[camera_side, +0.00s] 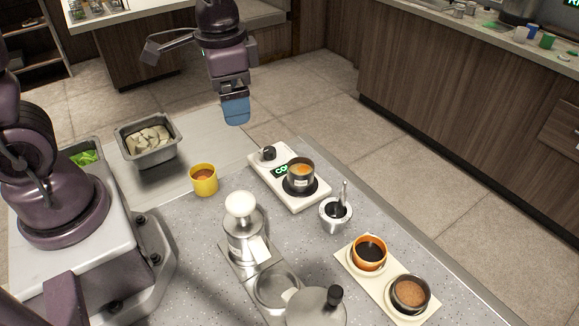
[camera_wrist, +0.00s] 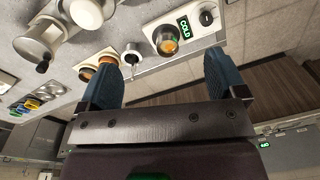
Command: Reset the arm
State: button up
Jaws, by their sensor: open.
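My gripper (camera_side: 236,112) has blue fingers and hangs in the air beyond the far edge of the grey counter in the side view, above the floor side and apart from every object. In the wrist view its two blue fingers (camera_wrist: 174,80) stand wide apart with nothing between them. The arm is raised and reaches away from its base.
On the counter are a yellow cup (camera_side: 204,187), a small pot (camera_side: 300,182) on a white heater (camera_side: 268,168), a metal cup with a utensil (camera_side: 336,222), an orange bowl (camera_side: 370,240) and dark bowl (camera_side: 410,284) on a cream tray (camera_side: 352,262), and a metal tub (camera_side: 150,157).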

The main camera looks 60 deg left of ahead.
jog(key=s+r+n+t, duration=0.3)
jog(key=s+r+t, duration=0.2)
jog(key=s+r, duration=0.4)
jog(key=shift+a+r+h, duration=0.15)
jog(key=shift+r+h, duration=0.15)
jog(key=shift+r, duration=0.15)
dwell(0.6)
